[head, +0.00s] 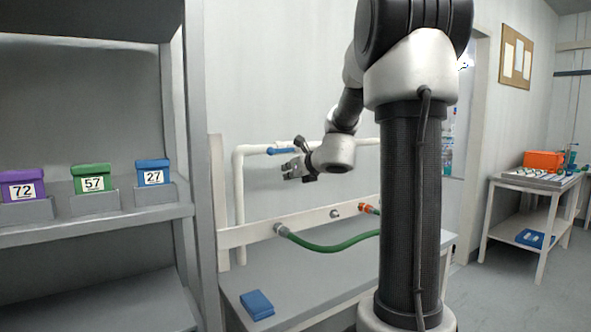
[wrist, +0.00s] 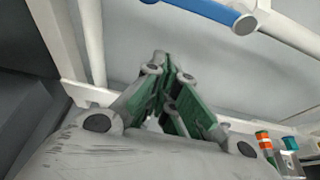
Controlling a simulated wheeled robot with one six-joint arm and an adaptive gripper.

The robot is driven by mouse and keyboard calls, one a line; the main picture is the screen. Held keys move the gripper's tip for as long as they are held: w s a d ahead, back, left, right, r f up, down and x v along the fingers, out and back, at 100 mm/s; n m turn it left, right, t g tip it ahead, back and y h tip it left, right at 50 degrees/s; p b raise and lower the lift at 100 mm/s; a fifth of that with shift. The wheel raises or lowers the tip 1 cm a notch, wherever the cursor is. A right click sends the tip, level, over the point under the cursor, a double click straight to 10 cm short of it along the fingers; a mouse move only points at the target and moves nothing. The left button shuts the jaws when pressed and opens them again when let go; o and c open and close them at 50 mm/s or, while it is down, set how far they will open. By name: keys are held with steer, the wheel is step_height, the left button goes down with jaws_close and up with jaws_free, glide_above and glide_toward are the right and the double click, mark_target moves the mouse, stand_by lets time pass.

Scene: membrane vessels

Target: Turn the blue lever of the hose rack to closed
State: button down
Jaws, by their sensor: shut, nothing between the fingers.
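The blue lever (head: 281,151) sits on the white pipe (head: 258,148) of the hose rack in the head view and lies along the pipe. In the wrist view the blue lever (wrist: 205,10) shows at the top, its rounded end towards the right. My gripper (head: 290,170) is just below and slightly right of the lever in the head view. In the wrist view my gripper (wrist: 160,62) has its green-padded fingers together, empty, with the lever beyond and above the tips. I see no contact with the lever.
A green hose (head: 330,247) hangs from the white rail (head: 310,222) below. A blue box (head: 257,304) lies on the grey bench (head: 300,285). A shelf (head: 100,228) with several bins stands at left. Clear wall lies around my gripper.

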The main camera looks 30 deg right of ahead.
mark_target(284, 150)
steer(key=shift+w+a+r, duration=0.1)
steer(key=shift+w+r, duration=1.35)
steer(key=shift+w, duration=0.1)
